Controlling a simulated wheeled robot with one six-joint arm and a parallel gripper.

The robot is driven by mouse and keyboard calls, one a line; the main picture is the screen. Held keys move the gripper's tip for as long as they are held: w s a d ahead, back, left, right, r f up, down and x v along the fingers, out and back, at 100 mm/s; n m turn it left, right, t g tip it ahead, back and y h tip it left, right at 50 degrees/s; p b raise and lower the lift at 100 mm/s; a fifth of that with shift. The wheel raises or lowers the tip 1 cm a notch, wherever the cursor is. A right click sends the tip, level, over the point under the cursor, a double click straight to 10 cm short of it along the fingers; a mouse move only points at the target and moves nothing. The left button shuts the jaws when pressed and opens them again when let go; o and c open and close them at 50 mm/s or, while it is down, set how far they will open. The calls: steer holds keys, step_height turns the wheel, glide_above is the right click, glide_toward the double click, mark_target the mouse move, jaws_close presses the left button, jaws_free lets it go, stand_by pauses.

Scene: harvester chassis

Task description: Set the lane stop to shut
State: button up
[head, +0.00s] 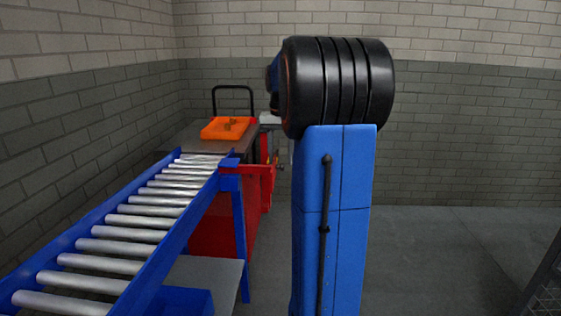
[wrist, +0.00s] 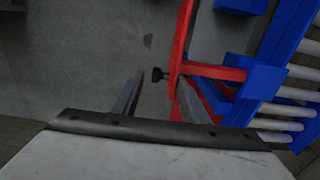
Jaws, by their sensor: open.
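The roller lane (head: 130,222) has a blue frame and silver rollers. At its far right end, red metalwork that looks like the lane stop (head: 257,175) sticks out to the right, with a small dark knob (head: 281,167). In the wrist view the red part (wrist: 215,71) reaches from the blue frame to a red upright bar, and the black knob (wrist: 158,74) shows at its left. My gripper (wrist: 160,92) is open and empty, its two grey fingers on either side of the knob in the picture. I cannot tell the depth between them. The fingers are hidden in the head view.
A brown bench top (head: 190,138) with an orange tray (head: 228,128) stands behind the lane, with a red cabinet (head: 215,232) below. A grey shelf (head: 222,272) and blue bin (head: 182,300) are under the lane.

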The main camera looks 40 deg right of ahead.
mark_target(249, 172)
steer(key=shift+f, duration=0.85)
jaws_close()
steer(key=w+a, duration=0.7)
steer(key=w, duration=0.1)
jaws_free()
